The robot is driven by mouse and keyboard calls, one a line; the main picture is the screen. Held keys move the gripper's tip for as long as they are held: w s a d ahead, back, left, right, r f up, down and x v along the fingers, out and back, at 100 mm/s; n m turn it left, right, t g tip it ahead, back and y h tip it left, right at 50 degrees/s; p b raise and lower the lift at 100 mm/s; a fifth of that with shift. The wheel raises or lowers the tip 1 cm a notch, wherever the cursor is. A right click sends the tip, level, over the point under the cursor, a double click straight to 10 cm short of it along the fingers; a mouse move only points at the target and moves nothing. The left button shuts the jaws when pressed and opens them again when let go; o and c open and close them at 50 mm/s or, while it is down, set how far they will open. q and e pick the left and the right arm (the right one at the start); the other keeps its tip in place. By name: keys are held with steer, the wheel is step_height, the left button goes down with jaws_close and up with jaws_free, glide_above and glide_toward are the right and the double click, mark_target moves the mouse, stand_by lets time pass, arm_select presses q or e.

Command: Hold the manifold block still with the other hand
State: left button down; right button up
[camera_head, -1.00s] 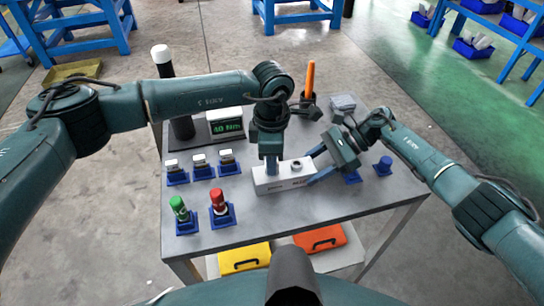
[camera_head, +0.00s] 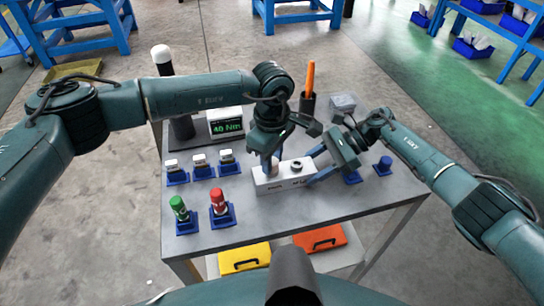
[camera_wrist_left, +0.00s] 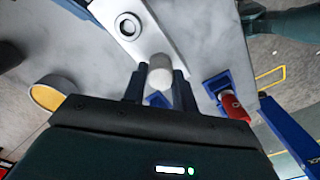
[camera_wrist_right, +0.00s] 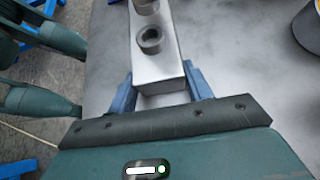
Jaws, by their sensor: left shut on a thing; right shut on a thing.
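The white manifold block (camera_head: 266,185) lies on the grey table, with an open dark-rimmed port (camera_head: 297,166) on its top. My right gripper (camera_head: 318,170) is shut on the block's right end; the right wrist view shows its blue fingers (camera_wrist_right: 158,90) on both sides of the block (camera_wrist_right: 163,68). My left gripper (camera_head: 271,166) is over the block's left part. It is shut on a pale grey cylindrical fitting (camera_wrist_left: 160,73), seen between its fingers in the left wrist view. Whether the fitting is fully seated in the block cannot be told.
Red (camera_head: 218,200) and green (camera_head: 178,207) capped fittings stand in blue holders at front left. Several white-topped pieces (camera_head: 199,160) sit behind them. A display (camera_head: 226,123) reads 40 Nm. An orange-handled tool (camera_head: 310,77) stands at the back. The front right of the table is clear.

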arm_select(q)
steer(key=m, duration=0.4)
steer(key=shift+m, duration=0.8)
steer(key=c, duration=1)
jaws_free()
steer(key=shift+c, duration=0.2)
steer(key=shift+r, duration=2.5)
step_height(320, 180, up, 12)
